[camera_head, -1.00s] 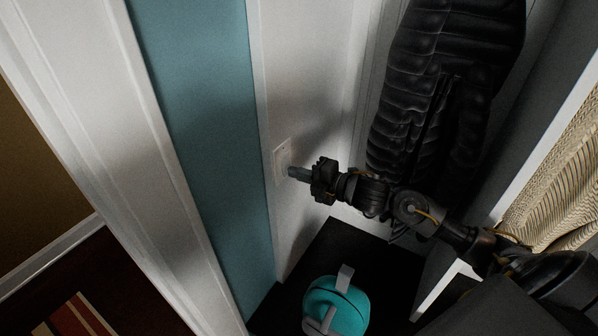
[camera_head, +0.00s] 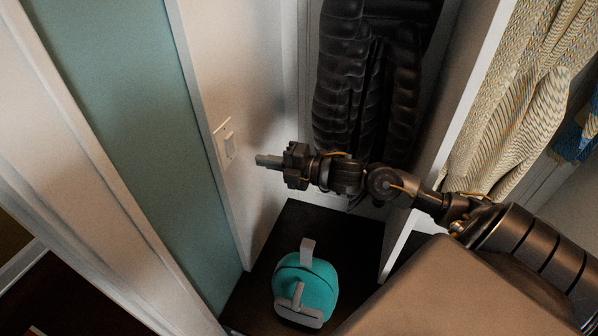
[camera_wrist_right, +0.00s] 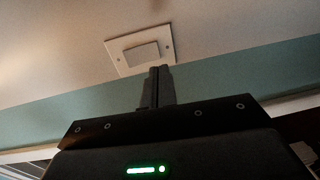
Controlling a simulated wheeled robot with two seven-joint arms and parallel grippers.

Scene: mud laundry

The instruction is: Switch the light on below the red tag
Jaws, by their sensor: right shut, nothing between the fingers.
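A white light switch (camera_head: 225,142) with a single rocker is on the pale wall panel, right of the teal wall strip. It also shows in the right wrist view (camera_wrist_right: 140,50), just beyond the fingertips. My right gripper (camera_head: 262,160) is shut and empty. Its fingertips point at the wall to the right of the switch, with a small gap between them and the plate in the head view. In the right wrist view the fingers (camera_wrist_right: 159,72) overlap the plate's lower edge. No red tag is seen. My left gripper is not in view.
A dark puffer jacket (camera_head: 370,80) hangs behind my right arm. A teal bag (camera_head: 308,285) with grey straps sits on the dark bench (camera_head: 350,235) below. A white divider (camera_head: 450,110) and a patterned cloth (camera_head: 510,120) are at the right.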

